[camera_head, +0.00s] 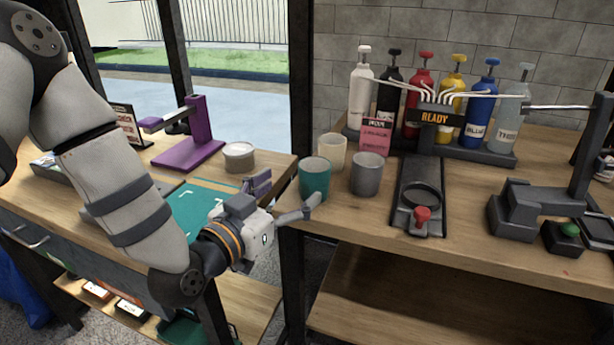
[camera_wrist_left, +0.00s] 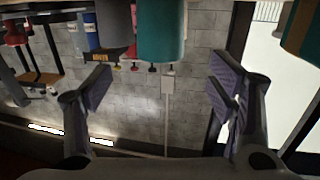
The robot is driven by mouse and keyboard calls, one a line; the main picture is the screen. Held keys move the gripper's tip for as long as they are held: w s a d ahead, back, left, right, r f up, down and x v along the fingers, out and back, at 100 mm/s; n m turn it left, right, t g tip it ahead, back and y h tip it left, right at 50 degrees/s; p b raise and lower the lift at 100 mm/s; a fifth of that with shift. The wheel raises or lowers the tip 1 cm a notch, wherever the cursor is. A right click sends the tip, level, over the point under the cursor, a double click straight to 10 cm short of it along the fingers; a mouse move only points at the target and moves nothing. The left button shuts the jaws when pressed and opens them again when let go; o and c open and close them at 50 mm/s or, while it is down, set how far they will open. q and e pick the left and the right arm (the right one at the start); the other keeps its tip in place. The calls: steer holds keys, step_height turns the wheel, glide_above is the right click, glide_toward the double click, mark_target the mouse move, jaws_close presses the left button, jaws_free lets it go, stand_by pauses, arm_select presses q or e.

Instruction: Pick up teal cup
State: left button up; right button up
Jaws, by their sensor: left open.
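The teal cup (camera_head: 315,180) stands upright near the left front corner of the right-hand workbench. It also shows at the top of the left wrist view (camera_wrist_left: 161,32), which looks upside down. My left gripper (camera_head: 281,198) is open and empty, just left of the teal cup and near its height. In the wrist view its two fingers (camera_wrist_left: 160,86) are spread wide, with the cup lined up between them but beyond the tips. No contact shows. My right gripper is out of view.
A grey cup (camera_head: 367,174) and a cream cup (camera_head: 332,151) stand close to the teal one. A black fixture with a red knob (camera_head: 422,215) lies to the right. Several pump bottles (camera_head: 421,100) stand behind. A gap separates the two benches.

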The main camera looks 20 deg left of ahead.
mark_target(322, 163)
arm_select(q)
steer(key=x, duration=0.9)
steer(key=shift+w+d+b, duration=0.1)
steer(key=shift+w+b, duration=0.25)
steer(key=c, duration=1)
